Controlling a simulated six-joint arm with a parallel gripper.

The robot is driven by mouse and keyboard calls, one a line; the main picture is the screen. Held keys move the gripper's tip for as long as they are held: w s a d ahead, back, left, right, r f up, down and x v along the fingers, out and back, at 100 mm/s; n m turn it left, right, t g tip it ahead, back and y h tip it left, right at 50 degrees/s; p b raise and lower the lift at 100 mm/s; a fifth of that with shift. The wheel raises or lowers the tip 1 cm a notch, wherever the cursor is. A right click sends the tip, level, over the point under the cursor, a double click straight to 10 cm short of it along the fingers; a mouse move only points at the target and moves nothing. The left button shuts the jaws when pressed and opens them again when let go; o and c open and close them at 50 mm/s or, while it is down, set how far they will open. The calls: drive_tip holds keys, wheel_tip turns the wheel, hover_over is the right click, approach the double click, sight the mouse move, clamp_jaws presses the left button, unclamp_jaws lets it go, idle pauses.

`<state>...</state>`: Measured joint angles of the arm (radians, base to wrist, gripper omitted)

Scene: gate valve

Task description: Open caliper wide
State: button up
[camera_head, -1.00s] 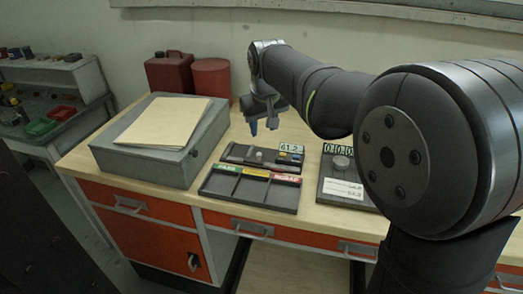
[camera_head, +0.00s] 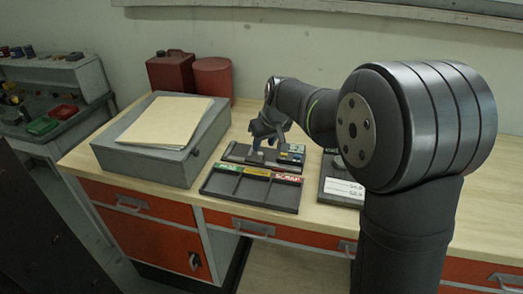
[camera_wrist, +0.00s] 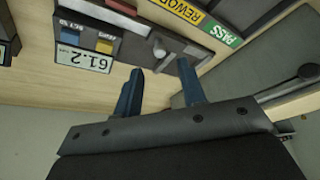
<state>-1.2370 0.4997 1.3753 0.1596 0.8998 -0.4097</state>
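The caliper station is a dark grey base (camera_head: 236,151) on the bench, behind the sorting tray. Its display reads 61.2 and shows upside down in the wrist view (camera_wrist: 84,61). A pale round knob (camera_wrist: 160,47) stands on its slide, beside blue and yellow buttons. My gripper (camera_head: 268,139) is over the station, pointing down. In the wrist view its two blue fingers (camera_wrist: 160,66) are apart with nothing between them. The knob appears just beyond the fingertips, in line with the gap. I cannot tell their height above it. In the head view my gripper hides the knob.
A sorting tray (camera_head: 248,189) with green, yellow and red labels lies in front. A grey box (camera_head: 140,165) with paper on top stands left. Another dark instrument (camera_head: 331,170) with white cards is right, partly hidden by my arm. Red containers (camera_head: 170,72) stand behind.

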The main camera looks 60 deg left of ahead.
sight(260, 153)
drive_tip(key=shift+x, duration=2.35)
clamp_jaws()
